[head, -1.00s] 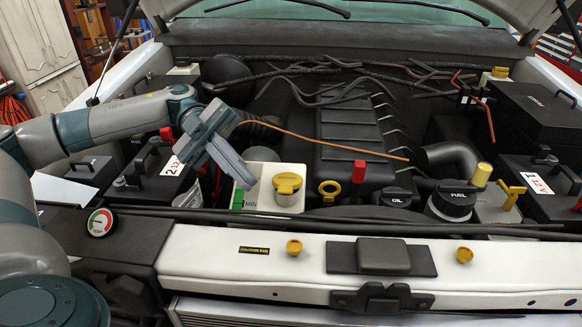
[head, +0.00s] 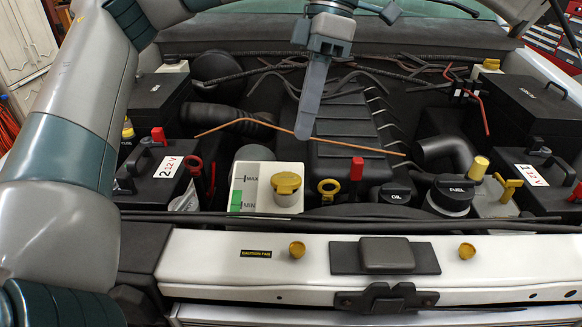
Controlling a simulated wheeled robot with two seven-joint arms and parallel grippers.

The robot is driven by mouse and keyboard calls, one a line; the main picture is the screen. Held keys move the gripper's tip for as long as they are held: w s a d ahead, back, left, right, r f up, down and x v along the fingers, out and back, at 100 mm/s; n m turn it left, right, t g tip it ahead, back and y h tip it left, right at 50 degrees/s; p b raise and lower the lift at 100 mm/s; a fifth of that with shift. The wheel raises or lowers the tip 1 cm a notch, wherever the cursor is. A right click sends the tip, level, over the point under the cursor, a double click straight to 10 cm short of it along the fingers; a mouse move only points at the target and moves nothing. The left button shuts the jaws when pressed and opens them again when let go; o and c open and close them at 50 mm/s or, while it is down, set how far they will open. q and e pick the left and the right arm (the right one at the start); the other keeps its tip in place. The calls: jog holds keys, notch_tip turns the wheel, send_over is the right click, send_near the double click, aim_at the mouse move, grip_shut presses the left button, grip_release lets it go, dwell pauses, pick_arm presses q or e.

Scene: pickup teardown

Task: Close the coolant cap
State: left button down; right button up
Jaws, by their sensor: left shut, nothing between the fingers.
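My right gripper is not in view.
A thin copper-coloured rod (head: 355,147) lies across the engine cover. A battery marked 2 (head: 150,185) stands left.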

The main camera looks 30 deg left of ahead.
pick_arm(q)
jog(key=r+y, duration=0.1)
jog(key=w+r+m+t+y, duration=0.1)
jog(key=r, duration=0.1)
jog(key=shift+w+a+r+t, duration=0.1)
jog(key=shift+r+t, duration=0.2)
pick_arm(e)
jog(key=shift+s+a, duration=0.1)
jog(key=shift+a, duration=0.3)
pick_arm(q)
jog(key=shift+f, duration=0.1)
jog(key=p, duration=0.4)
send_over(284, 190)
jog(key=w, duration=0.1)
jog(key=f, duration=1.1)
jog(key=shift+w+d+f, duration=0.1)
jog(key=shift+d+f, duration=0.05)
jog(key=shift+d, duration=0.05)
jog(key=shift+d+f+p, duration=0.15)
jog(key=shift+f+p, duration=0.15)
jog(key=shift+f, duration=0.7)
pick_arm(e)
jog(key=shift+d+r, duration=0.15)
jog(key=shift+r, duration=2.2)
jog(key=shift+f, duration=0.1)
